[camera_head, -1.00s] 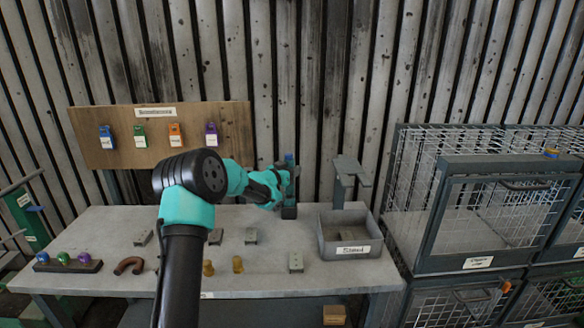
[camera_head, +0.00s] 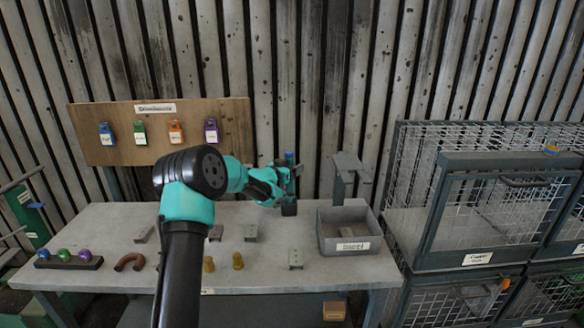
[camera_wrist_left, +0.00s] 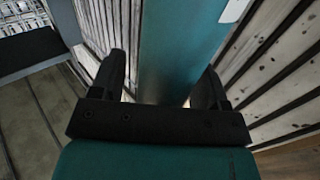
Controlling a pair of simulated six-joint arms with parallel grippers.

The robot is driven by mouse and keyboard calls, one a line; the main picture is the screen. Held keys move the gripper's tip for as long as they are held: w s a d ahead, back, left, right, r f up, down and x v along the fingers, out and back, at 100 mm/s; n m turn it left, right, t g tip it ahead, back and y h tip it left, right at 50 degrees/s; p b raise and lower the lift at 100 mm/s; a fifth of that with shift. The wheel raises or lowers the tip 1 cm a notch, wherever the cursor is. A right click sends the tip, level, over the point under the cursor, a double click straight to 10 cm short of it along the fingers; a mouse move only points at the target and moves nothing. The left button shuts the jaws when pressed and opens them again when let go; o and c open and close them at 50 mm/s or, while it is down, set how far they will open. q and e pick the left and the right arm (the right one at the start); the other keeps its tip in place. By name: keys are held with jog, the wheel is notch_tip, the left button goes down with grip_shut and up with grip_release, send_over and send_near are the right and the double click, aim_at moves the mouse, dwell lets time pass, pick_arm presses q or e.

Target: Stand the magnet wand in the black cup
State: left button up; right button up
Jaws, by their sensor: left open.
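The magnet wand (camera_head: 289,157) shows a blue top above my left gripper in the head view. It looks upright over the small black cup (camera_head: 289,209), at the back of the workbench; its lower end is too small and covered to see how it sits there. My left gripper (camera_head: 290,173) is open at the wand. In the left wrist view a broad teal surface, apparently the wand (camera_wrist_left: 185,50), runs up between the two black fingers (camera_wrist_left: 163,75). A small gap shows beside the right finger. My right gripper is not in view.
The grey workbench (camera_head: 103,226) carries a grey labelled bin (camera_head: 365,246) right of the cup, with a grey stand (camera_head: 350,175) behind it. Small metal pieces and brass parts lie in front. Wire cages (camera_head: 490,205) stand at the right.

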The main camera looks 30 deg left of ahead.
pick_arm(q)
jog(key=v, duration=1.7)
jog(key=shift+s, duration=0.2)
